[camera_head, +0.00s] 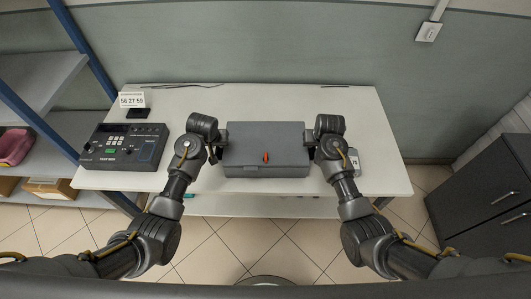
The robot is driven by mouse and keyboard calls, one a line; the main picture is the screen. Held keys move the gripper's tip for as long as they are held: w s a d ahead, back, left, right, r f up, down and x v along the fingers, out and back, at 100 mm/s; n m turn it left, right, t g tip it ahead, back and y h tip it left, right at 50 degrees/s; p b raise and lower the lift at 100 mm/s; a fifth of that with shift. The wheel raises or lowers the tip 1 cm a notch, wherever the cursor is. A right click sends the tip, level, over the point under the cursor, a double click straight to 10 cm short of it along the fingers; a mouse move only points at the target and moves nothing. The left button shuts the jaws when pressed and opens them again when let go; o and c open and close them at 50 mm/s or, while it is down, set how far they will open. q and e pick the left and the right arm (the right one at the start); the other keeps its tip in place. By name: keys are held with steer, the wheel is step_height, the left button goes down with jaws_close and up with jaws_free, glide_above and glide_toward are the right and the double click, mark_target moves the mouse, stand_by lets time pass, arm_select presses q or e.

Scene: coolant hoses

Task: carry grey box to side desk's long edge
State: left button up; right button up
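The grey box (264,142) is a closed, wide case with a small red piece on its lid. It is at the middle of the white desk (200,101), near the front edge. My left gripper (219,146) is at the box's left side and my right gripper (312,144) is at its right side. Both appear to touch or nearly touch the side walls. The fingers are mostly hidden by the wrists and the box, so their opening does not show. I cannot tell whether the box rests on the desk or is slightly raised.
A dark test box (122,147) with a keypad stands on the desk's left part, beside a number sign (132,100). A small grey device (353,161) lies right of my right gripper. Shelves (40,75) stand at left, a dark cabinet (485,185) at right. The desk's back is mostly clear.

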arm_select(q)
steer(key=shift+w+f, duration=0.1)
steer(key=shift+f, duration=0.1)
arm_select(e)
steer(key=shift+w+f, duration=0.1)
steer(key=shift+f, duration=0.1)
arm_select(q)
steer(key=shift+c, duration=0.3)
arm_select(e)
steer(key=shift+c, duration=0.3)
arm_select(q)
jaws_close()
arm_select(e)
jaws_close()
arm_select(q)
steer(key=shift+r, duration=0.1)
arm_select(e)
steer(key=shift+r, duration=0.1)
